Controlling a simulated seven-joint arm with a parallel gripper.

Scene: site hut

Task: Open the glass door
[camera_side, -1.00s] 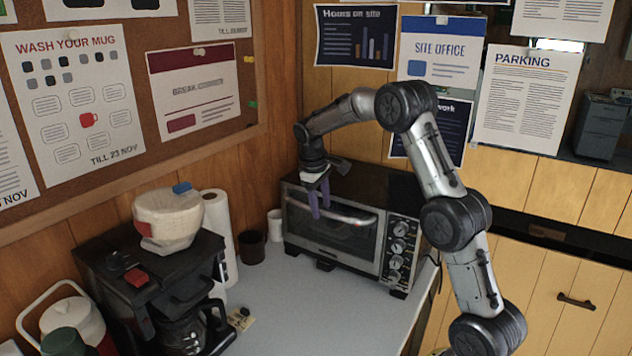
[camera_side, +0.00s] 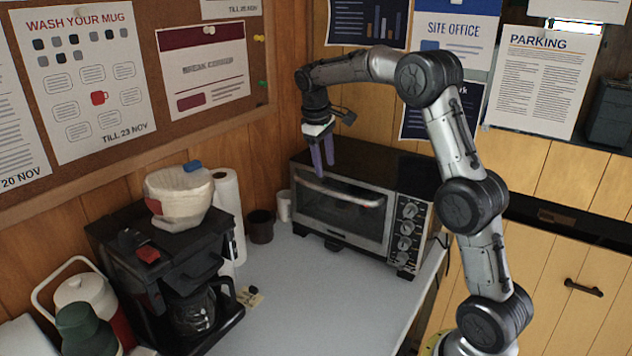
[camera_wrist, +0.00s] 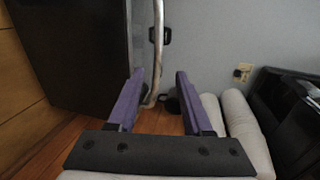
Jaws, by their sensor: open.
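The toaster oven (camera_side: 372,168) stands on the counter against the back corner. Its glass door (camera_side: 338,217) looks shut, with a pale bar handle (camera_side: 365,200) across its top. My gripper (camera_side: 323,162) is open, with purple fingers pointing down at the left part of the handle, near the door's top edge. In the wrist view my gripper (camera_wrist: 160,75) is empty. The curved metal handle (camera_wrist: 157,45) runs up the picture and, lower down, appears between the fingers. I cannot tell whether the fingertips straddle it or are just above it.
The counter (camera_side: 300,300) is clear in front of the oven.

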